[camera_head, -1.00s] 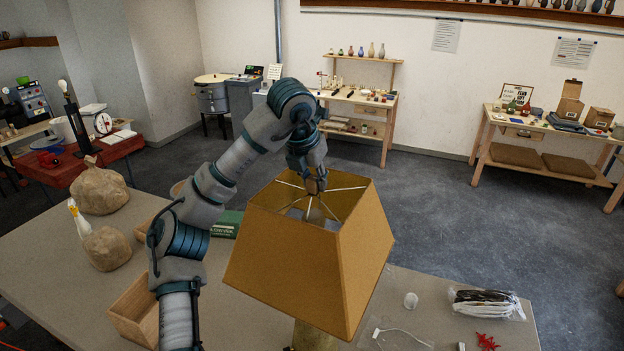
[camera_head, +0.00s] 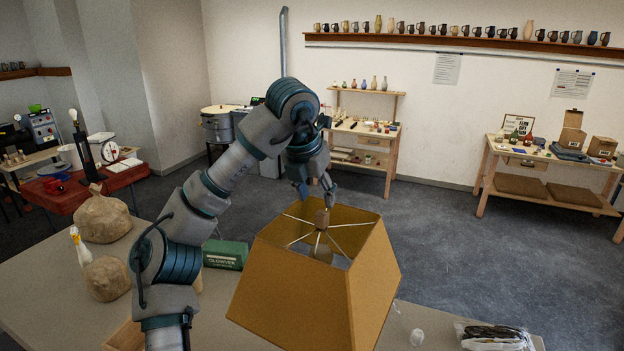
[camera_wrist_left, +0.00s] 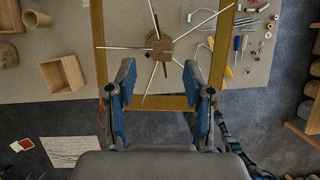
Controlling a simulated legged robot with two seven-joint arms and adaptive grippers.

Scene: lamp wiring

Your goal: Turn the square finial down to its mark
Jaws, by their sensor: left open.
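The square finial (camera_head: 321,218) is a small brown wooden block at the hub of the lampshade's spokes. It also shows in the left wrist view (camera_wrist_left: 162,48), just beyond the fingertips. The tan lampshade (camera_head: 318,290) has four flat sloping sides and an open top. My left gripper (camera_head: 316,203) is above the finial, pointing down, with its fingers apart. In the left wrist view the two blue fingers (camera_wrist_left: 158,68) are spread, with nothing between them. I cannot make out a mark on the finial. My right gripper is not in view.
The lamp stands on a grey table (camera_head: 52,290). Lumpy brown bags (camera_head: 104,218), a white bird figure (camera_head: 80,245) and a green box (camera_head: 225,254) are left of the shade. A plastic bag of cord (camera_head: 494,336) lies at the right.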

